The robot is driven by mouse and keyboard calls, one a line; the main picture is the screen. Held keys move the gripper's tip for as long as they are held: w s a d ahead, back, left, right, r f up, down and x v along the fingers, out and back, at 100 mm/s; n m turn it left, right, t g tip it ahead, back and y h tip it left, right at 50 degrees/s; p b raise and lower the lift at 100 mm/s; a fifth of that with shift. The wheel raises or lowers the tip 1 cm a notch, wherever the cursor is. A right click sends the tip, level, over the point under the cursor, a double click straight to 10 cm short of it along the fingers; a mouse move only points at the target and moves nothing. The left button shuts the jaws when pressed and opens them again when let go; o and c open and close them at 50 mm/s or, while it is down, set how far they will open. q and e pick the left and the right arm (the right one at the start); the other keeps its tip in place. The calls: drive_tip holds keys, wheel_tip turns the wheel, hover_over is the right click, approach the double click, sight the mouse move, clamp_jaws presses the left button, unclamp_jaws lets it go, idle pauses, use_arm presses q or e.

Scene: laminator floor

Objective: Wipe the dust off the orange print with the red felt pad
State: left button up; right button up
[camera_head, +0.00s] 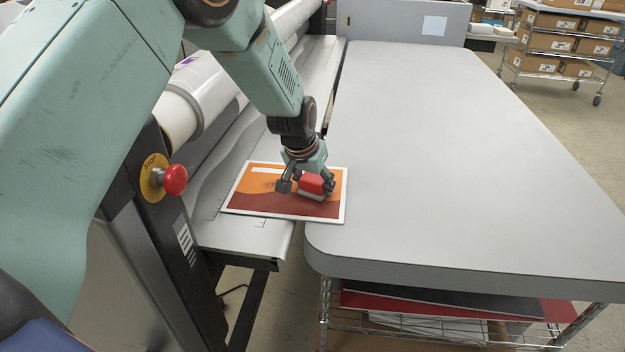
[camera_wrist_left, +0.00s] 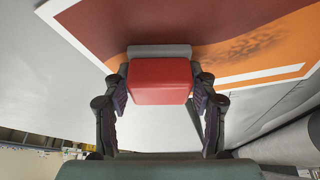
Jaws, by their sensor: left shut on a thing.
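The orange print (camera_head: 258,184), with a dark red lower part and a white border, lies on the laminator's feed table. My left gripper (camera_head: 305,186) is over the right part of the print, shut on the red felt pad (camera_head: 314,183). In the left wrist view the red pad (camera_wrist_left: 160,82) sits between both fingers, with a grey strip at its far side. A dark speckled dust patch (camera_wrist_left: 248,46) shows on the orange part of the print, to the right of the pad. I cannot tell whether the pad touches the print. My right gripper is not in view.
A wide grey table (camera_head: 460,150) to the right is clear. The laminator's rollers (camera_head: 200,95) run along the left, with a red stop button (camera_head: 175,179) near the front. A wire rack (camera_head: 450,325) is under the table. Shelves with boxes (camera_head: 560,40) stand far back right.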

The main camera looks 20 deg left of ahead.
sight(268, 182)
use_arm(q)
drive_tip(key=shift+s+a+r+p, duration=0.1)
drive_tip(key=shift+s+a+p, duration=0.1)
drive_tip(key=shift+a+p, duration=0.35)
drive_tip(key=shift+s+a+p, duration=0.15)
drive_tip(key=shift+a+p, duration=0.1)
drive_tip(key=shift+a, duration=0.55)
drive_tip(key=shift+s+a+f+p, duration=0.1)
drive_tip(key=shift+s+a+p, duration=0.15)
drive_tip(key=shift+a, duration=0.35)
drive_tip(key=shift+s+a+f+p, duration=0.1)
drive_tip(key=shift+a+p, duration=0.2)
drive_tip(key=shift+a, duration=0.25)
drive_tip(key=shift+s+a+p, duration=0.2)
drive_tip(key=shift+a+p, duration=0.05)
drive_tip(key=shift+a, duration=0.35)
drive_tip(key=shift+s+a+r+p, duration=0.1)
drive_tip(key=shift+s+a+p, duration=0.05)
drive_tip(key=shift+a+p, duration=0.45)
drive_tip(key=shift+s+a, duration=0.25)
drive_tip(key=shift+a, duration=0.75)
drive_tip(key=shift+s+a+p, duration=0.15)
drive_tip(key=shift+a+p, duration=0.4)
drive_tip(key=shift+a, duration=0.15)
drive_tip(key=shift+s+a, duration=0.15)
drive_tip(key=shift+a, duration=0.6)
drive_tip(key=shift+w+f+b, duration=0.2)
drive_tip(key=shift+w+b, duration=0.55)
drive_tip(key=shift+b, duration=0.25)
drive_tip(key=shift+d, duration=0.1)
